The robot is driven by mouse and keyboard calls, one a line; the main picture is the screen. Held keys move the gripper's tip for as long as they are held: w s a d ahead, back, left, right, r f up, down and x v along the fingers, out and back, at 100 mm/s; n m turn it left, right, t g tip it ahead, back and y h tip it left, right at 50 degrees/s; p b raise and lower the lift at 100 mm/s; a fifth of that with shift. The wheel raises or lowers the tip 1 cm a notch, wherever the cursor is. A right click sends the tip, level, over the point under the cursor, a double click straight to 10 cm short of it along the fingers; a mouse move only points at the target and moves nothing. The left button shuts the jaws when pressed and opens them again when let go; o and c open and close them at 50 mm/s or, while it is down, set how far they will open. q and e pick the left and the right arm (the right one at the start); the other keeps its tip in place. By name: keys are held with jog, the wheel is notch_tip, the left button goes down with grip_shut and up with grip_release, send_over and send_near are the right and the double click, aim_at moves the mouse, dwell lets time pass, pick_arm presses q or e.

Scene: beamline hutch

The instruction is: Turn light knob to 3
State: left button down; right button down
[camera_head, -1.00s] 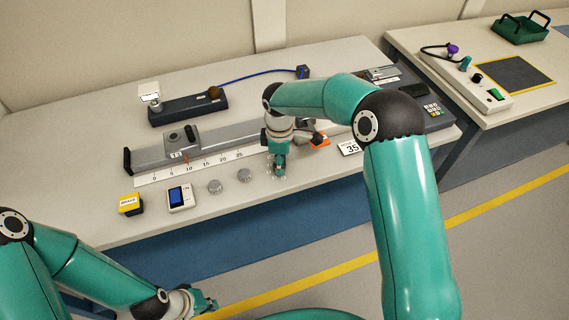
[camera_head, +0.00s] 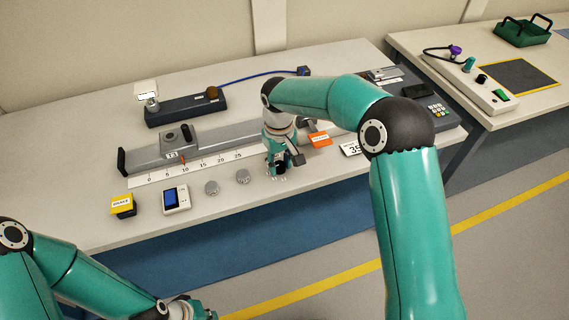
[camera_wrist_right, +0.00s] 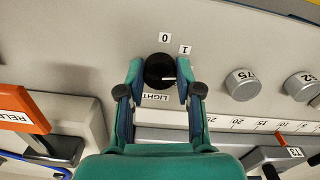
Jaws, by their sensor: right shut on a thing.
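The light knob (camera_wrist_right: 158,70) is a round black knob with a white pointer line, on the light grey bench top. The label "LIGHT" (camera_wrist_right: 155,97) and the marks "0" and "1" show around it, upside down in the right wrist view. The pointer points right, towards one finger; any mark there is hidden. My right gripper (camera_wrist_right: 156,76) has a finger on each side of the knob and is shut on it. In the head view my right gripper (camera_head: 277,171) points down near the bench's front edge. My left gripper (camera_head: 205,314) is partly cut off at the bottom.
Two grey knobs (camera_head: 211,188) (camera_head: 242,176), a display box (camera_head: 176,199) and a yellow box (camera_head: 122,206) stand left of my right gripper. A ruled rail (camera_head: 220,143) lies behind. An orange-labelled part (camera_head: 320,140) is close on the right.

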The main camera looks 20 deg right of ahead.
aim_at(279, 164)
jog(key=m, duration=0.2)
jog(key=m+b, duration=0.1)
jog(key=m, duration=0.2)
jog(key=shift+w+a+r+m, duration=0.1)
jog(key=shift+w+r+m, duration=0.05)
jog(key=shift+w+m, duration=0.15)
jog(key=m+b, duration=0.1)
jog(key=m, duration=0.4)
jog(key=shift+m, duration=0.3)
jog(key=c, duration=0.8)
grip_release()
jog(key=shift+o, duration=0.2)
jog(key=shift+s, duration=0.1)
notch_tip(279, 164, up, 12)
